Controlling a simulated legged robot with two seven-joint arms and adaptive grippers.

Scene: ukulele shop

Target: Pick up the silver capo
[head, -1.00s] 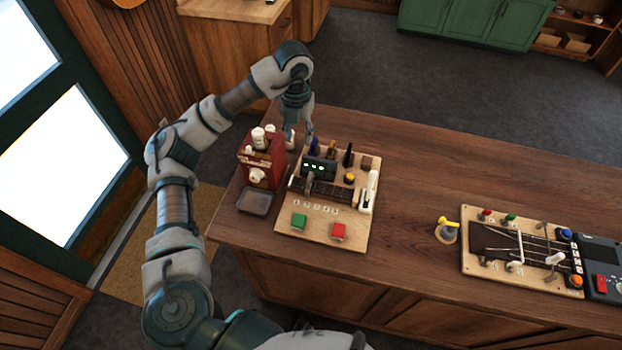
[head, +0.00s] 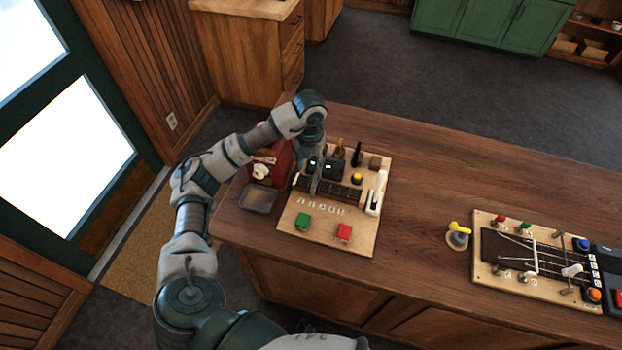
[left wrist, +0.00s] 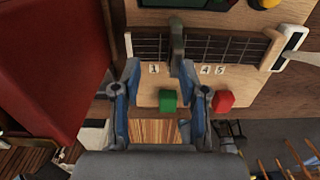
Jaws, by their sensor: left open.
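The silver capo (head: 316,184) stands across the dark fretboard on the wooden board (head: 338,238). In the left wrist view the capo (left wrist: 177,42) is a narrow grey upright piece, its lower end close to the right finger. My left gripper (head: 312,160) hangs over the back of the board, just behind the capo in the picture. In the left wrist view the left gripper (left wrist: 160,75) is open with nothing held; its fingers point at the fretboard. Whether a finger touches the capo I cannot tell. My right gripper is not in view.
A red box (head: 268,166) stands left of the board, with a grey tray (head: 259,198) in front. A green block (head: 303,221) and a red block (head: 344,232) sit on the board's front. Dark bottles (head: 357,154) stand behind. The table middle is bare up to the yellow-topped item (head: 459,234).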

